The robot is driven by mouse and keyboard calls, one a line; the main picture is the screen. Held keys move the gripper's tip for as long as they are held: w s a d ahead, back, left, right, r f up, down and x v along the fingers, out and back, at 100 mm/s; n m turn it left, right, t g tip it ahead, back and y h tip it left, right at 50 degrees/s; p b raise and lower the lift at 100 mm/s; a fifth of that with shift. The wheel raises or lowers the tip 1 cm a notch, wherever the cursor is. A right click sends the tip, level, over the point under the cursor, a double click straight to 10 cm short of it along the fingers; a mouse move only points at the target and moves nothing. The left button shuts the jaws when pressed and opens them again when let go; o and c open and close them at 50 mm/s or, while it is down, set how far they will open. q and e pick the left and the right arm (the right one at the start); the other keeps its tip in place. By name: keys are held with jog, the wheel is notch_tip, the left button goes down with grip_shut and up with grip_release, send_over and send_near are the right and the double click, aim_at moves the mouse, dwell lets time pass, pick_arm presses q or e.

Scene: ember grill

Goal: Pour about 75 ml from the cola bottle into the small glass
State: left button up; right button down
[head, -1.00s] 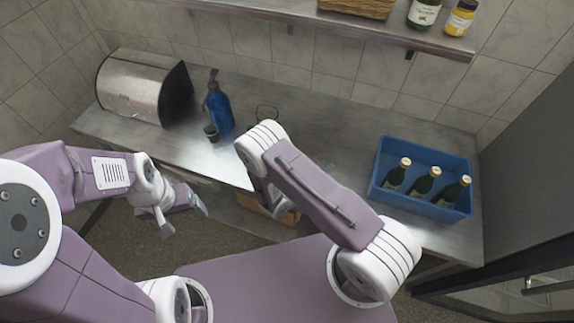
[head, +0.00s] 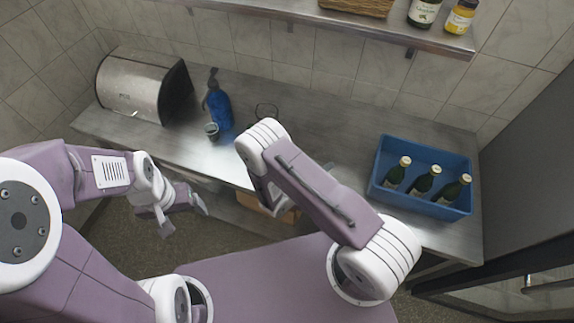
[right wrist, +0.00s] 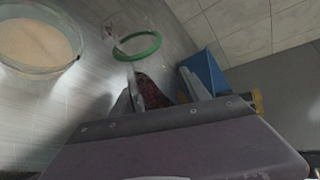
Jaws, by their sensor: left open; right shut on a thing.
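My left gripper (head: 180,212) hangs open and empty in front of the counter in the head view. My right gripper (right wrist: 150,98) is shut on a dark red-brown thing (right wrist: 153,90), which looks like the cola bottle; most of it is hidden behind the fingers. In the head view my right arm hides this gripper and the bottle. In the right wrist view a clear glass with a green ring (right wrist: 136,47) stands beyond the fingers. I cannot tell which vessel is the small glass.
A round clear vessel with beige contents (right wrist: 38,42) is at upper left in the right wrist view. A blue crate (head: 384,200) holding several green bottles is at the counter's right. A metal bread box (head: 140,86) is at left. A dark-rimmed item (head: 266,107) shows behind my right arm.

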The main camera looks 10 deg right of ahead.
dwell(0.8)
jog(key=r+m+t+y, duration=0.1)
jog(key=m, duration=0.1)
jog(key=w+a+r+m+t+y, duration=0.1)
jog(key=r+m+t+y, duration=0.1)
jog(key=m, duration=0.1)
jog(key=w+a+r+m+t+y+p, duration=0.1)
jog(key=m+t+y, duration=0.1)
jog(key=shift+w+r+m, duration=0.1)
jog(key=shift+r+m, duration=0.1)
jog(key=shift+m, duration=0.1)
dwell(2.9)
jog(key=shift+r, duration=0.1)
